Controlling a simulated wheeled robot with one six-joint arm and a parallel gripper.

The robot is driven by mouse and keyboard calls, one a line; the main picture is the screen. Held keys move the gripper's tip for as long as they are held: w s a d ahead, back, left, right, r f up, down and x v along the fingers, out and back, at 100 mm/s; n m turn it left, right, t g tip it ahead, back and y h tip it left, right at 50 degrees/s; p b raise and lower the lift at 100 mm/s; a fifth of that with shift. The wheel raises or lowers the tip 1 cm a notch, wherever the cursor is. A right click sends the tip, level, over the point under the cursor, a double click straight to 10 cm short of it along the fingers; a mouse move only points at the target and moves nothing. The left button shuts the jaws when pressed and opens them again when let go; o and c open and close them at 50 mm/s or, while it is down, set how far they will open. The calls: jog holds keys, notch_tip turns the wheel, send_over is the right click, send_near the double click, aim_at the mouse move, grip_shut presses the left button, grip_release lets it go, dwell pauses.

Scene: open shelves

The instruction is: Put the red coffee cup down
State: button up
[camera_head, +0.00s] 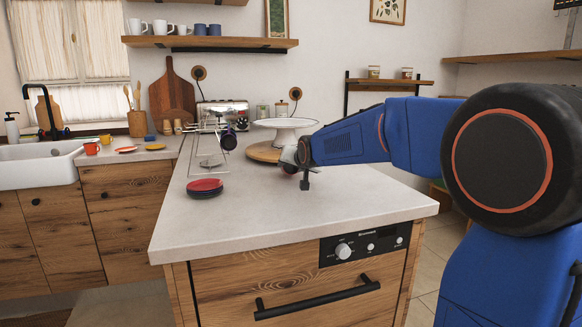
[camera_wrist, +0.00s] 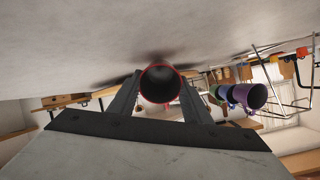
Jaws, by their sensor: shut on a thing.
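The red coffee cup (camera_wrist: 160,85) shows in the wrist view as a round red rim with a dark inside, seen end-on. It is between the two fingers of my gripper, which are shut on it. In the head view my gripper (camera_head: 305,182) is low over the pale island countertop (camera_head: 270,205), in front of the white cake stand. The cup is mostly hidden behind the gripper there. A dark shadow lies on the countertop close to the cup in the wrist view. I cannot tell whether the cup touches the surface.
A white cake stand (camera_head: 286,126) on a wooden board is just behind my gripper. Stacked red plates (camera_head: 205,188) and a wire rack (camera_head: 209,160) with a purple cup (camera_head: 229,139) are to the left. The front of the countertop is clear. An orange-red cup (camera_head: 91,149) stands by the sink.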

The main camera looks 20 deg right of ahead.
jog(key=shift+f, duration=0.1)
jog(key=o, duration=1.2)
jog(key=shift+s+r, duration=0.15)
jog(key=shift+r, duration=0.05)
jog(key=v, duration=1.1)
jog(key=shift+s+r, duration=0.15)
jog(key=shift+s, duration=0.2)
